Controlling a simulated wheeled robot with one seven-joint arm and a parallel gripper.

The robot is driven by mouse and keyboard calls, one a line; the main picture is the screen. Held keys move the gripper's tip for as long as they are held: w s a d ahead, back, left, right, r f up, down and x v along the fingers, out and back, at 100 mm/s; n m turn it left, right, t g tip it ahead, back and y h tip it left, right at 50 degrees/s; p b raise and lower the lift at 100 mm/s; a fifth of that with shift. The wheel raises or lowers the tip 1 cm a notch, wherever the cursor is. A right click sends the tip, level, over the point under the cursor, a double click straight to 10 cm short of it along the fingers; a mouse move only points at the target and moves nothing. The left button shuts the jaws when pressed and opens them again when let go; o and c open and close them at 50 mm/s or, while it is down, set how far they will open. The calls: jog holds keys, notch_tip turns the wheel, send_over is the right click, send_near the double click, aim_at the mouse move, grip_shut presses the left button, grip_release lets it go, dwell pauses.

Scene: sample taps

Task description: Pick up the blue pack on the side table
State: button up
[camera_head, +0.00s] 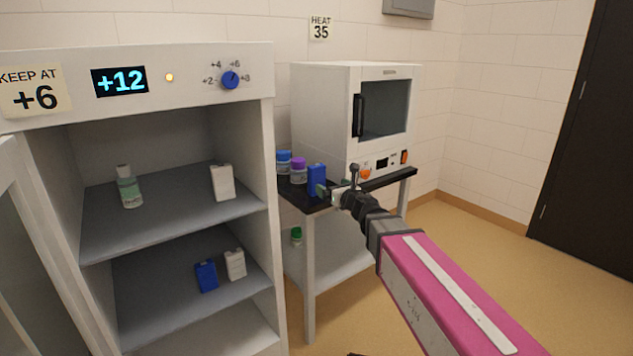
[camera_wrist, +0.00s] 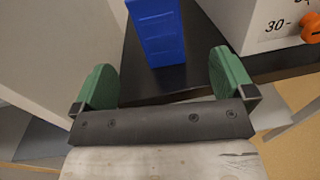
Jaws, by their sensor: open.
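The blue pack (camera_head: 316,180) stands upright on the black top of the side table (camera_head: 296,197), near its front left corner, beside the white oven-like cabinet. In the wrist view the blue pack (camera_wrist: 158,32) stands ahead of my gripper (camera_wrist: 165,82), between the lines of its two green fingers. My gripper (camera_head: 325,190) is open and empty, close to the pack on its right side in the head view. The fingertips appear short of the pack, with a small gap of black tabletop showing. The pack's top is cut off in the wrist view.
Jars with blue and purple lids (camera_head: 298,171) stand behind the pack. The white cabinet (camera_head: 345,115) with an orange dial (camera_wrist: 311,28) fills the table's back. An open fridge (camera_head: 140,90) at the left holds a bottle, white packs and another blue pack (camera_head: 206,275).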

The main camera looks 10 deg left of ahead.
aim_at(319, 177)
jog(key=shift+n, duration=0.3)
jog(key=x, duration=1.1)
jog(key=shift+s+r, duration=0.1)
jog(key=c, duration=1.1)
